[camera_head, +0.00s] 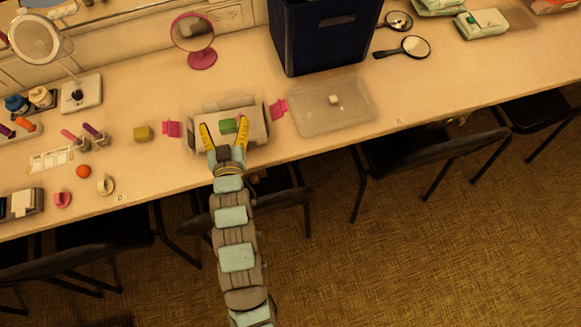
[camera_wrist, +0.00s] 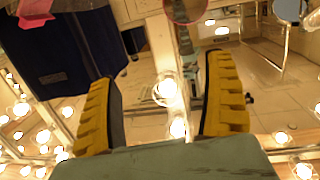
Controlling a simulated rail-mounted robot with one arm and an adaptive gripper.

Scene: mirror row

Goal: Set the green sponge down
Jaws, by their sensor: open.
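The green sponge (camera_head: 228,126) shows in the head view as a small green block. It appears between my fingers, over the top of a pale case (camera_head: 255,129) with pink pieces at both ends. I cannot tell from this angle whether the sponge rests on the case. My gripper (camera_head: 224,122) is open, its yellow fingers spread to either side of the sponge in the head view. In the wrist view my gripper (camera_wrist: 165,105) is also open, with no sponge visible between the fingers.
A clear shallow tray (camera_head: 352,116) holding a small pale block lies right of the case. A dark blue bin (camera_head: 325,35) stands behind it. Counter right of the tray is fairly clear.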

